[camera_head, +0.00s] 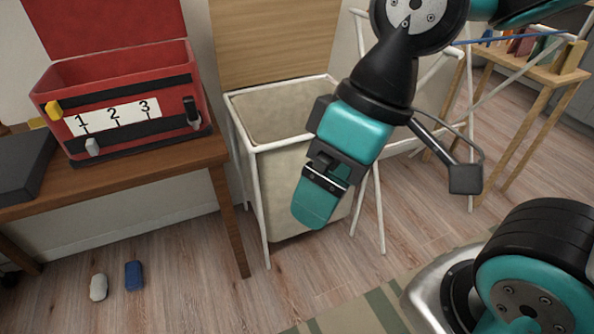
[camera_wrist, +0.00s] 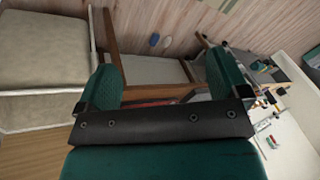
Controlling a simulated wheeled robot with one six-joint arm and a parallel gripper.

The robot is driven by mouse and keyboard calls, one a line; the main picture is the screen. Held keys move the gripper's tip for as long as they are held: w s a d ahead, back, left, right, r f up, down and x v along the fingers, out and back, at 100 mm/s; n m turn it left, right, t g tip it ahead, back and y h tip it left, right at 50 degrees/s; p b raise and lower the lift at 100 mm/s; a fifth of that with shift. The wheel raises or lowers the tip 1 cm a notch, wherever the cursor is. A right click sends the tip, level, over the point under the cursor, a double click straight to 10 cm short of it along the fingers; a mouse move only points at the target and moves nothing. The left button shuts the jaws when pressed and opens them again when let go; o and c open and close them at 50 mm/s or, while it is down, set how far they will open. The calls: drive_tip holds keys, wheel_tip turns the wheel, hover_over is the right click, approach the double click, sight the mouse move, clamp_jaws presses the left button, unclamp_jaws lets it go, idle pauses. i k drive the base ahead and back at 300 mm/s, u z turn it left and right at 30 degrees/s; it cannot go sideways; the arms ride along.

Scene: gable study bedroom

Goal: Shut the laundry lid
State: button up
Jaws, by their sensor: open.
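The laundry hamper (camera_head: 285,185) is a beige cloth bin in a white frame, standing on the floor right of the wooden table. Its wooden lid (camera_head: 275,42) stands open, upright at the back by the wall, so the bin's inside shows. My gripper (camera_head: 320,200) hangs in front of the hamper's right part, apart from the lid, and hides some of the bin. In the wrist view my gripper (camera_wrist: 163,78) has its two teal fingers wide apart with nothing between them. Cream panels in a pale frame, seemingly the hamper (camera_wrist: 45,55), show at the left there.
A wooden table (camera_head: 150,168) at the left bears an open red box (camera_head: 122,100) marked 1, 2, 3 and a dark grey case (camera_head: 22,165). A white rack stands right of the hamper. A white (camera_head: 98,287) and a blue item (camera_head: 134,275) lie on the floor.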

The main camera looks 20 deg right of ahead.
sight(255, 42)
drive_tip(key=z, duration=0.05)
drive_tip(key=i, duration=1.35)
drive_tip(key=u, duration=0.05)
